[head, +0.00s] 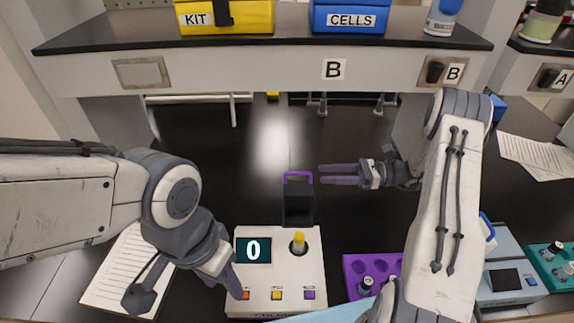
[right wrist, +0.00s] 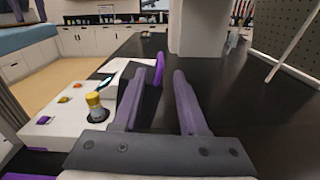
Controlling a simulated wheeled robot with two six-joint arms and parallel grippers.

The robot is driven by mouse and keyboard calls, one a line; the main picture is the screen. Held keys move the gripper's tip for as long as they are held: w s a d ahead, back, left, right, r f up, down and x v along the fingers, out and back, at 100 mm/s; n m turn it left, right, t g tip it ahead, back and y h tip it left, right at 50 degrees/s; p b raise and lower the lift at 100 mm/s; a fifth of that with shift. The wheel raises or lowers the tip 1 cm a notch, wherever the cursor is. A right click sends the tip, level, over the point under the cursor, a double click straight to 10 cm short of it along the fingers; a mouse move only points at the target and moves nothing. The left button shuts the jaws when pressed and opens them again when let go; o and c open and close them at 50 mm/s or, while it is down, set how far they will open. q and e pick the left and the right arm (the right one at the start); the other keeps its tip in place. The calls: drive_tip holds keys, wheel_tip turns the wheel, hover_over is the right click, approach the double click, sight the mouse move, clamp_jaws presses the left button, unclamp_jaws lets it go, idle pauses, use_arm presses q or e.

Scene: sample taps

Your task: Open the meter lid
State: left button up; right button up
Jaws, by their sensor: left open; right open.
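The white meter (head: 255,301) stands on the dark bench, with a display reading 0 and orange, yellow and purple buttons along its front. Its dark lid (head: 298,207) with a purple handle (head: 298,174) is raised at the back edge, leaving the well uncovered. A yellow-capped vial (head: 299,243) stands in the well; it also shows in the right wrist view (right wrist: 96,106). My right gripper (head: 322,174) is open and empty, just right of the handle and apart from it. My left gripper (head: 236,287) is open near the orange button; its fingers partly overlap in view.
A purple rack (head: 354,266) with vials stands right of the meter, partly behind my right arm. Papers (head: 122,270) lie to the left. A shelf (head: 290,67) with yellow KIT and blue CELLS bins crosses above. The bench behind the lid is clear.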

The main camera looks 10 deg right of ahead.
sight(290, 173)
drive_tip(key=p+x, duration=0.4)
drive_tip(key=x, duration=0.5)
drive_tip(key=shift+w+a+r, duration=0.1)
drive_tip(key=shift+r, duration=0.05)
drive_tip(key=shift+p+x, duration=0.5)
drive_tip(key=shift+x, duration=0.25)
clamp_jaws()
idle(0.5)
